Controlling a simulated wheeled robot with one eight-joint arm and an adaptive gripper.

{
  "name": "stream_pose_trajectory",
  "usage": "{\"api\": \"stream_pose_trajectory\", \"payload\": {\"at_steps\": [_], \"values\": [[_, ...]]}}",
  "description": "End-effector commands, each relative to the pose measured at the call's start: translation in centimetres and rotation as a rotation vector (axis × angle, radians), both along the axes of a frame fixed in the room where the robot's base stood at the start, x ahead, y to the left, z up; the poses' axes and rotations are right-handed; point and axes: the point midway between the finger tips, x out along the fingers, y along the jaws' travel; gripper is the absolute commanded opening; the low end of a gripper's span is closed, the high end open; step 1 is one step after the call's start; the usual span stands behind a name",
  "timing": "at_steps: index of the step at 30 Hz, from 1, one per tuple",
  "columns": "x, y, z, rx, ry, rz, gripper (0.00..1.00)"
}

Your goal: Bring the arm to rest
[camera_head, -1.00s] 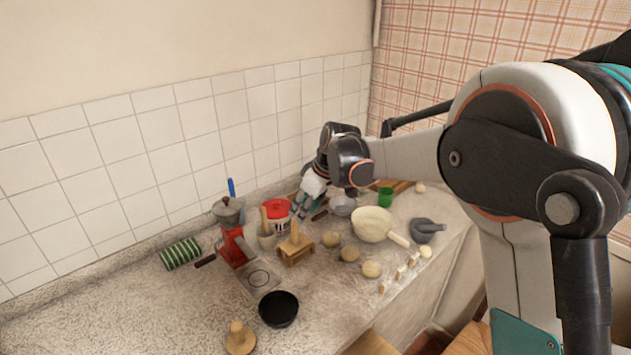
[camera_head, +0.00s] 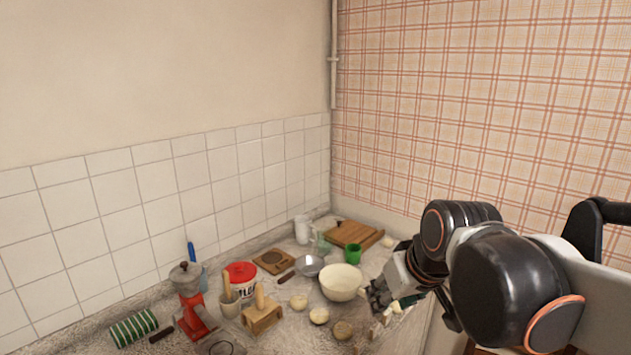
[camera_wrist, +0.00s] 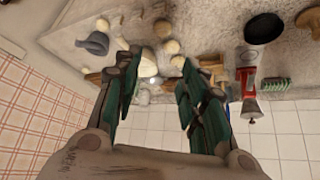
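My arm reaches in from the right of the head view. My gripper (camera_head: 380,296) is at the right end of the counter, just right of the cream bowl (camera_head: 341,282), and partly hidden by my own wrist. In the wrist view my gripper (camera_wrist: 158,70) has its two green-and-black fingers spread apart, with nothing held between them. The counter and its objects show beyond the fingertips. I cannot tell the exact height of the fingers above the counter.
The counter holds a red coffee grinder (camera_head: 194,318), a red-lidded tub (camera_head: 241,278), a wooden stand (camera_head: 262,316), a green cup (camera_head: 353,254), a wooden board (camera_head: 354,234) and several dough balls. The plaid wall is behind.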

Motion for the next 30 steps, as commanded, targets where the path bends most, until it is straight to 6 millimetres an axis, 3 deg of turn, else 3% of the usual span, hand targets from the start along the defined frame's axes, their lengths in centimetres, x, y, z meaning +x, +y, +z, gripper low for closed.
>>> {"api": "stream_pose_trajectory", "payload": {"at_steps": [1, 6, 12, 16, 30], "values": [[-1.8, -1.0, -0.7, 0.000, -0.005, -0.030, 0.38], [-6.8, -3.6, -2.8, 0.002, -0.029, -0.127, 0.38], [-11.0, -5.6, -5.4, 0.006, -0.052, -0.217, 0.38], [-12.4, -6.3, -6.5, 0.007, -0.061, -0.247, 0.38], [-12.4, -6.3, -6.5, 0.007, -0.061, -0.247, 0.38]]}}
